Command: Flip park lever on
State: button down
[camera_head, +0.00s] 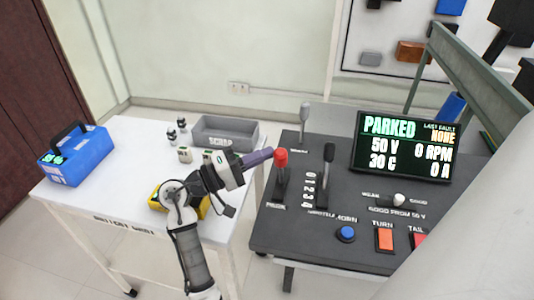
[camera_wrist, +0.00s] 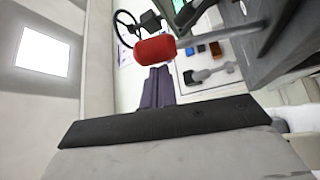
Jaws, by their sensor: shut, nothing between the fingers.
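The lever with the red knob (camera_head: 281,158) stands roughly upright at the left of the dark console; the small label at its base is too blurred to read surely. The red knob also shows large in the wrist view (camera_wrist: 155,48), just beyond my fingertips. My gripper (camera_head: 270,153) has purple fingers, shut and empty, and reaches from the left to beside the knob. The fingers (camera_wrist: 158,72) are together in the wrist view. I cannot tell whether they touch the knob. The display (camera_head: 405,146) reads PARKED, 50 V, 0 RPM, 30 C, 0 A, last fault NONE.
A black-knobbed lever (camera_head: 327,168) and a grey lever (camera_head: 304,118) stand nearby on the console (camera_head: 290,235). A blue button (camera_head: 345,233) and an orange switch (camera_head: 385,239) sit at its front. A white table (camera_head: 110,190) at left holds a grey bin (camera_head: 225,139) and a blue battery (camera_head: 75,158).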

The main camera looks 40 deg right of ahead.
jog(key=b+v, duration=0.2)
jog(key=v, duration=1)
jog(key=shift+a, duration=0.2)
jog(key=shift+w, duration=0.1)
